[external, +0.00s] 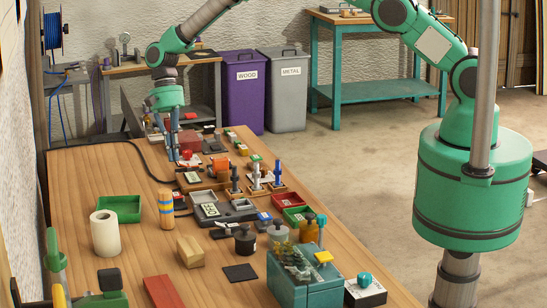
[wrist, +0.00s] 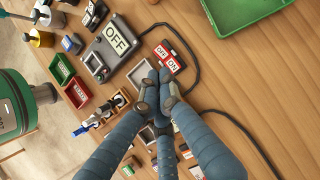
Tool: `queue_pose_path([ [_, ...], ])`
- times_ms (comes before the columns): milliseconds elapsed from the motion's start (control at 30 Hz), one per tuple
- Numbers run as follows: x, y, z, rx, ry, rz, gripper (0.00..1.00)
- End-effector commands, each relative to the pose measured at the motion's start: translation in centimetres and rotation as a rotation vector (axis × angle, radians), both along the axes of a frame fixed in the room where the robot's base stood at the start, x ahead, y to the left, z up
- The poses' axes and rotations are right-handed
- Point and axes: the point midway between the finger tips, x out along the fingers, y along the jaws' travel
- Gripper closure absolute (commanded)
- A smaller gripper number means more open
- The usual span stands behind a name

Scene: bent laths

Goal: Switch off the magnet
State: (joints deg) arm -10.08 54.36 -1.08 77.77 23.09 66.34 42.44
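A small red switch box (wrist: 171,56) with OFF and ON labels lies on the wooden table in the wrist view. A black cable runs beside it. Next to it is a grey unit (wrist: 118,48) with a large OFF sign; it also shows in the external view (external: 207,221). Which of these is the magnet's control is not clear to me. My gripper (wrist: 159,80) has its blue-grey fingers drawn together, with the tips just short of the switch box in the wrist view. It holds nothing that I can see. In the external view my gripper (external: 174,157) points down over the table's far part.
A green tray (external: 119,209), a white roll (external: 105,234) and a wooden block (external: 190,251) stand nearer the camera. Small upright tools (external: 256,177) and a red tray (external: 284,201) stand to the right. Bare wood lies right of the switch box in the wrist view.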

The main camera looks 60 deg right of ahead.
Motion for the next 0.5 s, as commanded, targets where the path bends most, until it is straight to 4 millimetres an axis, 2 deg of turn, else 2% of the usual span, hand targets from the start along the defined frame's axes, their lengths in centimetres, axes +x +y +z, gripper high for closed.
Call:
queue_pose_path([
  [300,-1.8,1.7,-4.8,0.0,0.003,0.0,1.0],
  [500,-2.5,2.4,-7.0,0.0,0.001,0.0,1.0],
])
